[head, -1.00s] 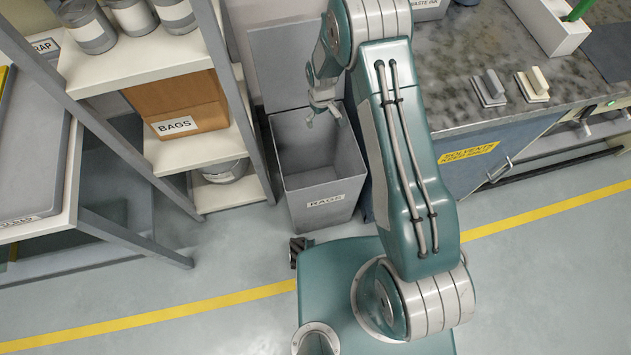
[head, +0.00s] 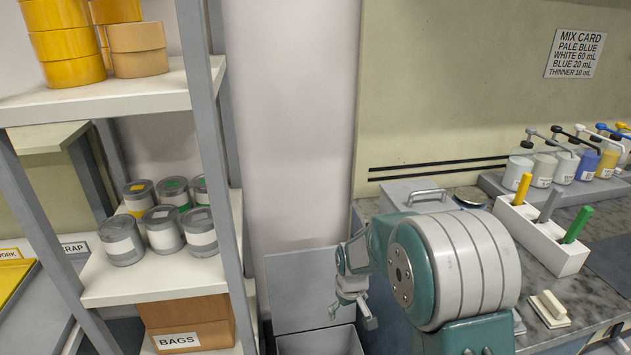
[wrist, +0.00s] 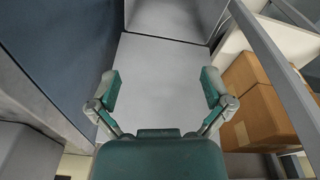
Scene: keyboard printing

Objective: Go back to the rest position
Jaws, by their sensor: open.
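My gripper (head: 350,308) hangs above the opening of a grey bin (head: 322,342), in front of its raised grey lid (head: 310,287). In the wrist view my gripper (wrist: 160,88) has its two green fingers spread wide, with nothing between them. A plain light-grey surface lies beyond the fingers there. My arm is bent, its large green and white joint at the lower middle of the head view. Most of the bin is below the head view's edge.
A shelf unit (head: 150,98) stands left, with tape rolls, several cans and a brown BAGS box (head: 188,325). The box also shows in the wrist view (wrist: 262,100). A counter at right holds a white marker holder (head: 543,238), pump bottles and a white-handled block (head: 549,308).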

